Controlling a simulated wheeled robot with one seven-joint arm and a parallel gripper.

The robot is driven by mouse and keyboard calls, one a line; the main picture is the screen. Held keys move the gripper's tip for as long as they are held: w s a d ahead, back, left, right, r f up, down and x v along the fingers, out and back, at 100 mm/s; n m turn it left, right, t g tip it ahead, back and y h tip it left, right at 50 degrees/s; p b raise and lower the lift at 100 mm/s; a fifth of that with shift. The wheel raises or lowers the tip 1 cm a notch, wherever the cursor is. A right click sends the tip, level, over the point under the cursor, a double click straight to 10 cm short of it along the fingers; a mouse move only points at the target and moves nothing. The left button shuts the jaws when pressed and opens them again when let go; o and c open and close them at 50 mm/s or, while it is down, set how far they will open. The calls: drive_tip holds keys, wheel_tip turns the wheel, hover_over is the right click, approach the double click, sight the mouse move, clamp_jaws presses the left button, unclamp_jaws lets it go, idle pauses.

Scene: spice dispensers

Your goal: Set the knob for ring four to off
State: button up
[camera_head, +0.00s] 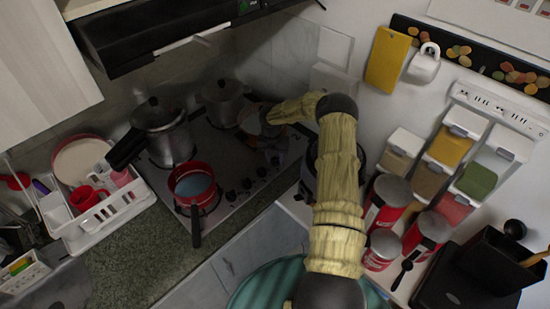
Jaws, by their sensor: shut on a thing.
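The stove (218,150) is a dark hob set in the counter, with a row of small dark knobs along its front right edge. Several knobs show, including one at the near end (231,195) and one further along (262,171). My gripper (274,157) is at the far right end of this row, pointing down, and is shut on a knob there. The gripper hides most of that knob. I cannot read any marks or tell which way the knobs point. My arm comes in from the bottom right.
A red pan (192,187) with its handle toward the front, a pressure cooker (160,130) and a lidded pot (222,102) stand on the stove. A white dish rack (105,215) is at left. Red tins (385,205) and spice dispensers (450,148) are at right.

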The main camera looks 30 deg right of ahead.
drive_tip(key=shift+r+n, duration=0.1)
drive_tip(key=shift+n, duration=0.3)
drive_tip(key=n+p, duration=0.1)
drive_tip(key=n, duration=0.5)
drive_tip(key=shift+d+p, duration=0.1)
drive_tip(key=shift+p, duration=0.25)
drive_tip(key=n, duration=0.3)
drive_tip(key=shift+n+t+p, duration=0.3)
drive_tip(key=shift+p, duration=0.05)
drive_tip(key=shift+d+n+p, duration=0.15)
drive_tip(key=shift+n+p, duration=0.15)
drive_tip(key=shift+n, duration=1.6)
drive_tip(key=o, duration=1)
drive_tip(key=shift+s, duration=0.1)
